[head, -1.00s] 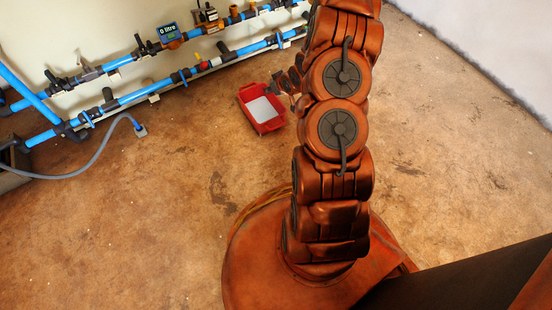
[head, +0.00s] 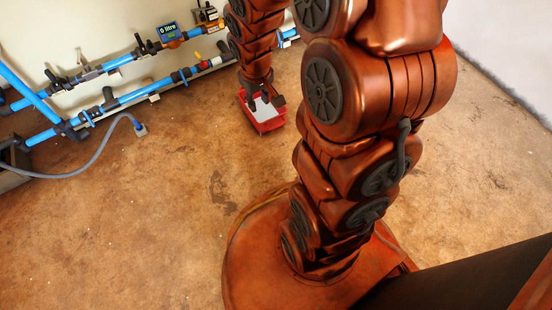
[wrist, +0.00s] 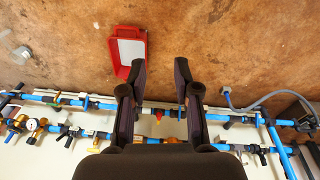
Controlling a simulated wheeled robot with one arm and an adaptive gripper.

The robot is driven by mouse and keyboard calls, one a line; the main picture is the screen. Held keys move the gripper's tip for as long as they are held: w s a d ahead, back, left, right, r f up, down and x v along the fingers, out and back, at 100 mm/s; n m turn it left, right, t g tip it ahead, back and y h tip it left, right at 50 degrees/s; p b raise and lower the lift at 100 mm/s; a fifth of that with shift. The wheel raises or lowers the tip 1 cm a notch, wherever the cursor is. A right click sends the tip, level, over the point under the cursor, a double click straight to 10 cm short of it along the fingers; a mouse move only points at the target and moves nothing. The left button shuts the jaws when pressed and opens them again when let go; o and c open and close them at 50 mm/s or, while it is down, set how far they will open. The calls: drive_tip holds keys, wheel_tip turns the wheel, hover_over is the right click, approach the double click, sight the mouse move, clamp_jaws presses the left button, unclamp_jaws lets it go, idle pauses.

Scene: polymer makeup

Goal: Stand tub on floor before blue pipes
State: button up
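A red tub (head: 270,125) with a white inside stands on the floor in front of the blue pipes (head: 132,97), near the middle of the head view. In the wrist view the tub (wrist: 127,31) lies just beyond and left of my left fingertip. My gripper (head: 265,99) points down above the tub and partly covers it in the head view. In the wrist view my gripper (wrist: 160,66) has its two fingers spread with nothing between them. Whether a finger touches the tub cannot be told.
The pipes run along the wall with valves and a meter reading "0 litre" (head: 169,32). A grey hose (head: 85,172) curves over the floor at the left. The brown floor (head: 150,230) is clear around the tub and towards my base.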

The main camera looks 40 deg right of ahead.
drive_tip(key=s+a+r+g, duration=0.1)
drive_tip(key=s+a+r, duration=0.2)
drive_tip(key=s, duration=0.4)
drive_tip(key=s+a+r+g, duration=0.2)
drive_tip(key=s+a+r, duration=0.1)
drive_tip(key=s, duration=0.4)
drive_tip(key=s+a+r+g, duration=0.1)
drive_tip(key=s+a+r, duration=0.2)
drive_tip(key=s, duration=0.5)
drive_tip(key=shift+a+r+y, duration=0.15)
drive_tip(key=shift+a+y, duration=0.25)
drive_tip(key=shift+a, duration=0.15)
drive_tip(key=shift+r, duration=0.15)
wheel_tip(320, 180, up, 44)
drive_tip(key=s+p, duration=0.1)
drive_tip(key=p, duration=4.1)
drive_tip(key=shift+s+r+t, duration=0.15)
drive_tip(key=shift+t, duration=0.25)
drive_tip(key=shift+d, duration=0.1)
drive_tip(key=shift+d+m, duration=0.1)
drive_tip(key=shift+m, duration=0.2)
